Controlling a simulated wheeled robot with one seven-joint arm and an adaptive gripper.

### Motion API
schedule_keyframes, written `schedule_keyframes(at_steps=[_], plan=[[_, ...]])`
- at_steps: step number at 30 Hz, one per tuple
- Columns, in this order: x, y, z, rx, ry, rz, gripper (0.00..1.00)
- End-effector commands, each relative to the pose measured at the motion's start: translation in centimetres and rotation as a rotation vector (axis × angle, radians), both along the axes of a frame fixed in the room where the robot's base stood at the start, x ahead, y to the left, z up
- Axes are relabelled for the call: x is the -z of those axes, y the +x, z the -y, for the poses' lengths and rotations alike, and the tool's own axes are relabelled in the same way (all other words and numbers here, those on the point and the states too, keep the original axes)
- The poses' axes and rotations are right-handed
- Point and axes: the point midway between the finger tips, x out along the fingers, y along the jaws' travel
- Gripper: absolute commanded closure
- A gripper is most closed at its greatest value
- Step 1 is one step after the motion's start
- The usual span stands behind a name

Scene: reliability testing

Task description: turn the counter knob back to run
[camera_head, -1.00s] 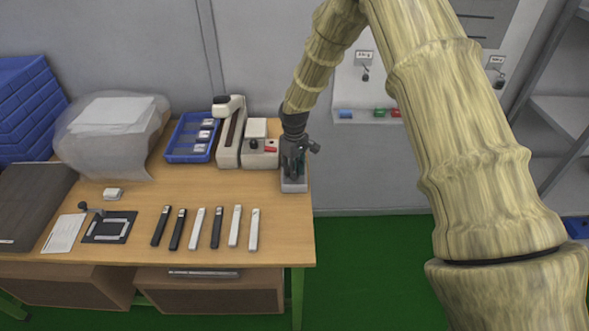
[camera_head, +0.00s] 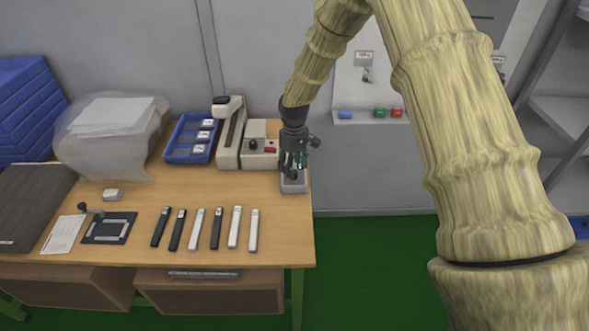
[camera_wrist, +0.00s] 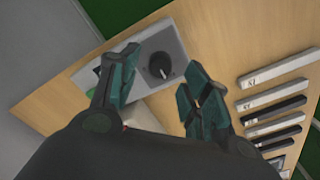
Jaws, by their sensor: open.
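The counter is a small light-grey box (camera_head: 293,187) at the right edge of the table, partly hidden under my gripper (camera_head: 292,167). In the wrist view the counter box (camera_wrist: 172,42) has a round black knob (camera_wrist: 159,64) with a pale pointer mark on its lower side. My gripper (camera_wrist: 160,70) is open and empty, pointing down over the box. Its two dark green fingers stand apart to the left and right of the knob in that view. I see no contact with the knob; the height gap cannot be told. The knob is hidden in the head view.
Left of the counter stand a white device (camera_head: 260,152) with a black knob and red part, a tall cream stand (camera_head: 229,150) and a blue tray (camera_head: 178,154). Several black and white bars (camera_head: 197,230) lie in front. Open floor lies to the right.

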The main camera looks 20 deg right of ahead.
Motion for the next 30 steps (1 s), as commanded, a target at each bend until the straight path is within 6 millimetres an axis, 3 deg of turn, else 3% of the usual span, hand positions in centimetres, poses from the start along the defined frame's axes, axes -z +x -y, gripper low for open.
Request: schedule_keyframes(at_steps=[9, 15, 30], plan=[[-6.0, 0.1, 0.1, 0.0, 0.0, 0.004, 0.53], [-8.4, 0.0, 0.1, 0.001, 0.0, 0.001, 0.53], [-9.5, 0.0, 0.1, 0.0, 0.0, 0.0, 0.53]])
